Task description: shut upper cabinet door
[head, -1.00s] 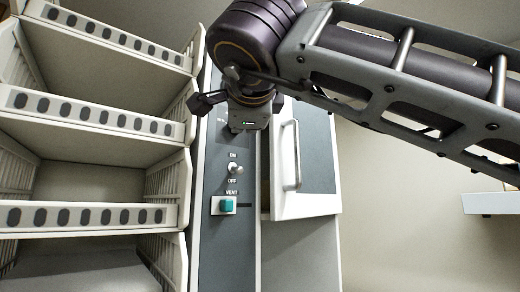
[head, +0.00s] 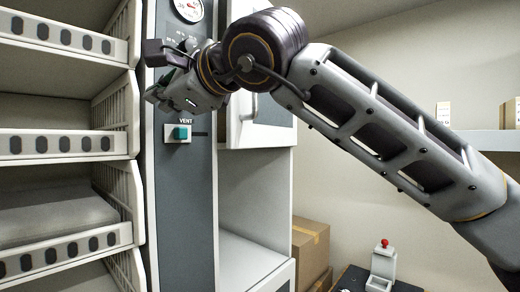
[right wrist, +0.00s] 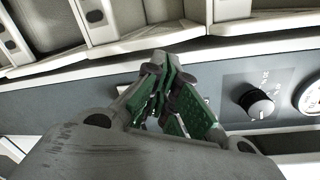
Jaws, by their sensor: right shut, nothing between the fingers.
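The upper cabinet door (head: 272,112) is a white-framed door with a grey panel and a metal bar handle, right of the control column in the head view. My right wrist and forearm cover its upper part and much of the handle. It looks slightly ajar, with a darker gap along its left edge, but I cannot tell how far. My right gripper (head: 156,72) is in front of the column, left of the door and apart from it, above the green vent button. In the right wrist view its green-padded fingers (right wrist: 163,75) are shut and empty. My left gripper is out of view.
A grey control panel (head: 183,225) carries a vent button (head: 181,133) and a gauge (head: 188,9). White racks (head: 65,143) stand close on the left. Cardboard boxes (head: 309,248) and a small device with a red knob (head: 383,262) are lower right. The wall space between is open.

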